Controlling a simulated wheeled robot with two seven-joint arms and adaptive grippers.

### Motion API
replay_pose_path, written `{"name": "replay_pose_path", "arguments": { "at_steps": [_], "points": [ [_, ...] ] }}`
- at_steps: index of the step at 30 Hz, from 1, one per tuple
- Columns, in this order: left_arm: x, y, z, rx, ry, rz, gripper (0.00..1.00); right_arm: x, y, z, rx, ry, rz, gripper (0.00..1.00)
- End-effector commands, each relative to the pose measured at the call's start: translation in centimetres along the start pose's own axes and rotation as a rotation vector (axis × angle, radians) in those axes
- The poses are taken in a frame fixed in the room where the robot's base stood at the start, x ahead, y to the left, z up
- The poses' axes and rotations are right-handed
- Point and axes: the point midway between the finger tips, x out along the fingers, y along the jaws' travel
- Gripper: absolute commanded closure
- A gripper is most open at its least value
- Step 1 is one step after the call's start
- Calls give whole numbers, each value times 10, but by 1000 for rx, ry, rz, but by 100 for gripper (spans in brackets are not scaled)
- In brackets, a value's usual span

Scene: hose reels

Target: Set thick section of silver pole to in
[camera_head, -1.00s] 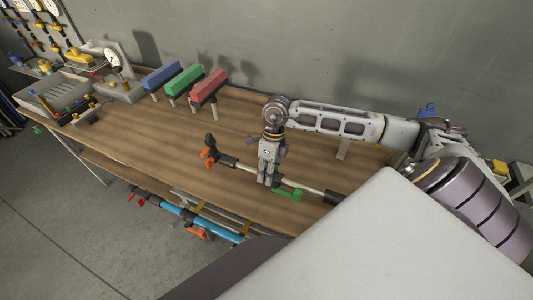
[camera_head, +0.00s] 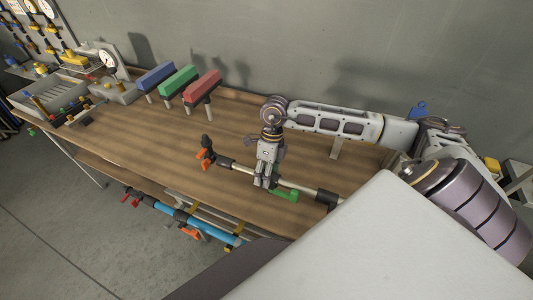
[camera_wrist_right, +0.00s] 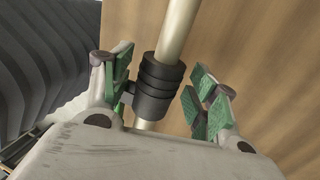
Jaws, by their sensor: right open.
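A silver pole (camera_head: 243,169) lies along the front of the wooden bench, with black sleeves on it, an orange-and-black clamp (camera_head: 205,155) at its left end and a green clamp lever (camera_head: 284,195) near its right part. My right gripper (camera_head: 265,184) is over the middle of the pole, fingers pointing down. In the right wrist view the gripper (camera_wrist_right: 163,98) is open, its green-padded fingers on either side of the pole (camera_wrist_right: 178,28) and its black ribbed collar (camera_wrist_right: 160,85). A gap shows right of the collar; contact at left is unclear. The pole looks thicker beyond the collar. My left gripper is not in view.
Blue, green and red blocks on posts (camera_head: 203,86) stand at the back of the bench (camera_head: 130,140). Grey trays with small parts (camera_head: 57,97) are at the far left. A blue pole with orange clamps (camera_head: 195,222) hangs below the front edge. The bench's middle is clear.

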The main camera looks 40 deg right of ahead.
Motion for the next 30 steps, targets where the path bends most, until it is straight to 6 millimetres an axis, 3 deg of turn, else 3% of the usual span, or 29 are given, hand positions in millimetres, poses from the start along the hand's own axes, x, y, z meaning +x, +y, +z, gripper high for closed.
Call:
{"name": "replay_pose_path", "arguments": {
  "at_steps": [14,30],
  "points": [
    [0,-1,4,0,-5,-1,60,-13,0,1,0,-4,-1,41],
    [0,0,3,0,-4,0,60,-88,-1,0,0,-4,-2,41]
  ]
}}
